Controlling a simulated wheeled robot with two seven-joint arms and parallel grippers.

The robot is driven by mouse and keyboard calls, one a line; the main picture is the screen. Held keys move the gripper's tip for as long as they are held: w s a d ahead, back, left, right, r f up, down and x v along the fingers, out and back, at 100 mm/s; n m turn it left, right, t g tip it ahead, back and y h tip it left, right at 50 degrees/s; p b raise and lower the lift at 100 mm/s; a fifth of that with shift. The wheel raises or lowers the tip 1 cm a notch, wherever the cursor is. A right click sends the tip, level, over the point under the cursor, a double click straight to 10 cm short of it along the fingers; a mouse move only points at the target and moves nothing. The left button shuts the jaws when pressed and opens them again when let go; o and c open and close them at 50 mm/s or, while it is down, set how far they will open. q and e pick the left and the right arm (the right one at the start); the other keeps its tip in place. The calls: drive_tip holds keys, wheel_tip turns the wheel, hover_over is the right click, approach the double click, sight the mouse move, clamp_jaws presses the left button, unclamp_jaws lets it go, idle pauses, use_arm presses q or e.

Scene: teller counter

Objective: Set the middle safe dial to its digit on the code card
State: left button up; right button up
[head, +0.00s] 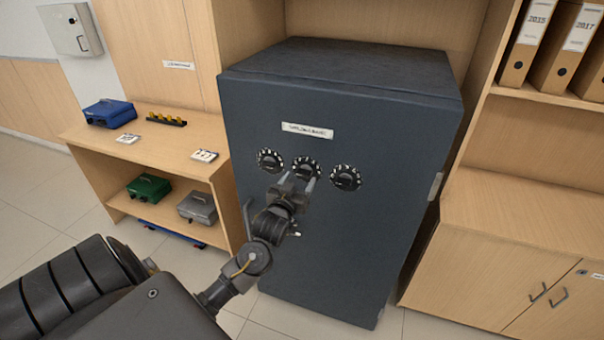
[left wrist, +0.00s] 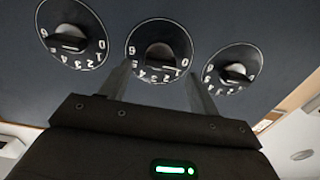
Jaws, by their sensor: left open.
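The dark safe (head: 330,225) stands upright with three round black dials in a row. The middle dial (head: 306,166) has white digits and a raised black knob; it also shows in the left wrist view (left wrist: 158,49). Its knob lies roughly crosswise in the wrist view; I cannot tell the exact digit. My left gripper (head: 298,184) is open just in front of and below this dial, its fingers apart, with nothing between them. The wrist view shows the fingertips (left wrist: 157,80) near the dial's lower edge. Small white cards (head: 204,155) lie on the side shelf, their writing unreadable. My right gripper is out of view.
The left dial (head: 269,160) and right dial (head: 345,178) sit close on both sides. A label (head: 307,130) is above them, and the safe handle (head: 437,186) is at the right. A wooden shelf with a blue cash box (head: 109,113) stands left; a cabinet (head: 530,230) stands right.

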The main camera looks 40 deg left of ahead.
sight(303, 174)
use_arm(q)
drive_tip(key=shift+x, duration=1.55)
drive_tip(key=c, duration=1)
